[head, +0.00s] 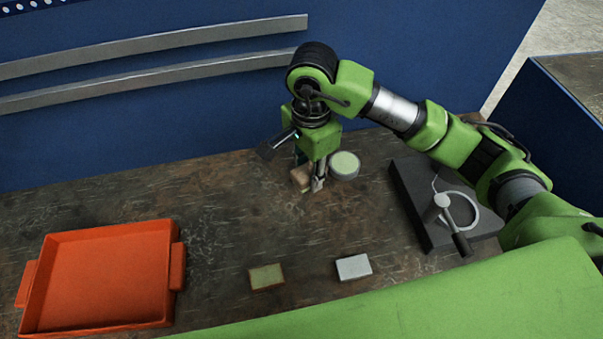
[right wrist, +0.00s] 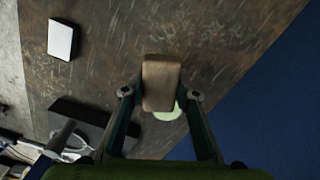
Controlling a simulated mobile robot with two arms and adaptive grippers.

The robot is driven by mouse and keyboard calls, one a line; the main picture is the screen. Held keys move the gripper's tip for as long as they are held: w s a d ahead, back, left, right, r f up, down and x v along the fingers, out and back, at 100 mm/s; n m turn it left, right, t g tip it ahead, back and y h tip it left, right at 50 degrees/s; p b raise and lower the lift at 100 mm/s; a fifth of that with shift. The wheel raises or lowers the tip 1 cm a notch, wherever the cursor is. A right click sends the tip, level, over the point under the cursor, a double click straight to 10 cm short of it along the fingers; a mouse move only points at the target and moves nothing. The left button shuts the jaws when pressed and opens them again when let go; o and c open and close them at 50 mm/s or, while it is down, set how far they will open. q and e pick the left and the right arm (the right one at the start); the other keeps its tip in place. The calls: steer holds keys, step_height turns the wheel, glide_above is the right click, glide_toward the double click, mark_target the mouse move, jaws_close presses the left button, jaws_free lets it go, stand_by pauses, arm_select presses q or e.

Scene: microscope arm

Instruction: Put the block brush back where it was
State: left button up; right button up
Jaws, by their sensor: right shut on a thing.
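The block brush is a small tan wooden block. In the head view the brush (head: 300,177) shows partly behind the fingers of my right gripper (head: 310,181), near the back of the bench. In the right wrist view the brush (right wrist: 161,82) sits between the two fingertips of my right gripper (right wrist: 160,95), which is shut on it. Its bristles are hidden, and I cannot tell whether it touches the bench. My left gripper is not in view.
A round tin with a pale green top (head: 344,165) stands close right of the gripper. A dark slab with a ringed stand (head: 410,190) lies farther right. A yellowish block (head: 266,277), a white block (head: 353,267) and an orange tray (head: 100,270) lie nearer. The back-left bench is clear.

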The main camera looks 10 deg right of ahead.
steer(key=w+f, duration=0.1)
steer(key=f, duration=0.1)
steer(key=w+f+p, duration=0.1)
steer(key=w+f, duration=0.2)
steer(key=shift+w+a+f+p, duration=0.25)
steer(key=shift+w+f+p, duration=0.05)
steer(key=shift+w+f, duration=0.1)
step_height(320, 180, down, 3)
steer(key=shift+r+p, duration=0.1)
steer(key=shift+p, duration=0.85)
steer(key=shift+f, duration=0.2)
steer(key=shift+f, duration=0.1)
steer(key=shift+f+b, duration=0.1)
steer(key=shift+b, duration=0.25)
steer(key=o, duration=1)
